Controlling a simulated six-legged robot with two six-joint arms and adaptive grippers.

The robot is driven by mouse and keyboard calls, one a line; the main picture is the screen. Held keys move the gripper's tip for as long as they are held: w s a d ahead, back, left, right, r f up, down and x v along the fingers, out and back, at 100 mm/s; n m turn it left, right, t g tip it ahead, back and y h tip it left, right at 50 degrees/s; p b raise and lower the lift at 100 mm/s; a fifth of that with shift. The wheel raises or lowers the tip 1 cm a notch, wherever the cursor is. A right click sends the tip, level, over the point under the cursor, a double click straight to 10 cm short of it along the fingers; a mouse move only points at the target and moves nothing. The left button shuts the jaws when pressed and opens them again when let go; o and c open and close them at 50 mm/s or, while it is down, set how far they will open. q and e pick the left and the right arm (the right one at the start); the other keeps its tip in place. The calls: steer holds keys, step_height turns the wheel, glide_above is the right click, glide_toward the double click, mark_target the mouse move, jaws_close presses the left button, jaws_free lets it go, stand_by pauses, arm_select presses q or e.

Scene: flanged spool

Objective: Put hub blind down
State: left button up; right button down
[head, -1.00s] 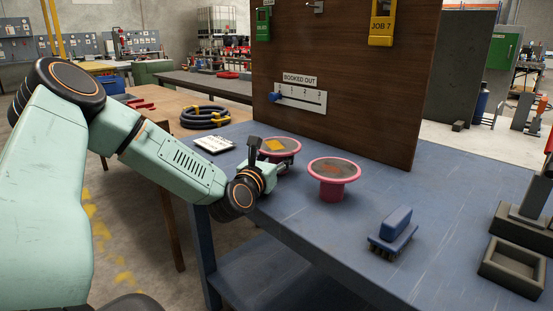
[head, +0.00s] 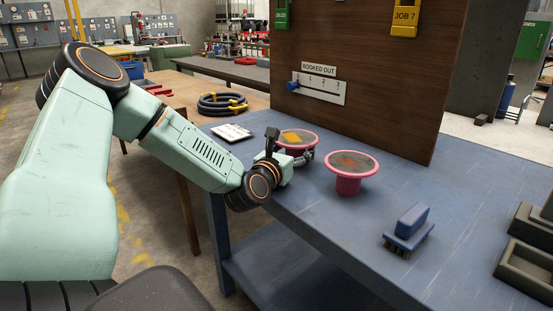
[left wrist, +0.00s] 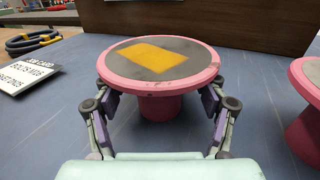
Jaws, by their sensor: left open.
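A pink flanged spool (head: 297,137) with a grey top and a yellow patch stands upright near the left end of the blue bench. It also shows in the left wrist view (left wrist: 160,62), its flange above a narrower pink hub. My left gripper (head: 305,158) is open, low beside this spool. In the left wrist view its fingers (left wrist: 160,97) stand on either side of the hub, below the flange; contact cannot be told. My right gripper is not in view.
A blue brush (head: 408,228) and a dark tray (head: 524,270) lie to the right on the bench (head: 300,215). A white printed card (head: 232,132) lies at the left. A brown board (head: 365,80) with a BOOKED OUT slider rises behind the spools.

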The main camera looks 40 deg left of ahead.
arm_select(q)
steer(key=p+v, duration=0.2)
steer(key=v, duration=0.2)
steer(key=shift+s+r, duration=0.1)
steer(key=shift+s, duration=0.15)
steer(key=shift+s+d+p, duration=0.25)
steer(key=shift+s+p, duration=0.4)
steer(key=shift+p, duration=0.2)
steer(key=p+v, duration=0.3)
steer(key=shift+s+d+r, duration=0.15)
steer(key=shift+s+r, duration=0.05)
steer(key=shift+s, duration=0.1)
steer(key=shift+p+v, duration=1)
steer(key=shift+v, duration=0.15)
steer(key=shift+f, duration=0.15)
